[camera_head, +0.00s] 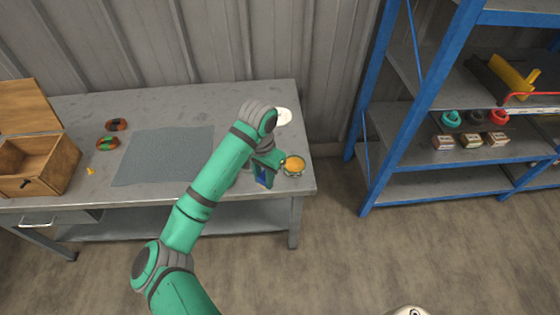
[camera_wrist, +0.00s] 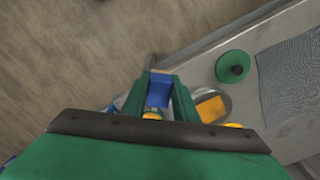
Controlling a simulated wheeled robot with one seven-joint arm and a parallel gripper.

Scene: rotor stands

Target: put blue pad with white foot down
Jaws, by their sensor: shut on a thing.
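My gripper (camera_head: 264,178) is over the right end of the grey workbench, near its front edge. It is shut on a blue pad (camera_head: 261,180), of which only a small part shows in the head view. In the wrist view the blue pad (camera_wrist: 158,92) sits between the two green fingers of my gripper (camera_wrist: 160,84). A white foot cannot be made out in either view. I cannot tell whether the pad touches the bench.
An orange-topped round thing (camera_head: 294,164) stands just right of my gripper. A white disc (camera_head: 283,116) lies behind. A blue shelf rack (camera_head: 428,95) stands right.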

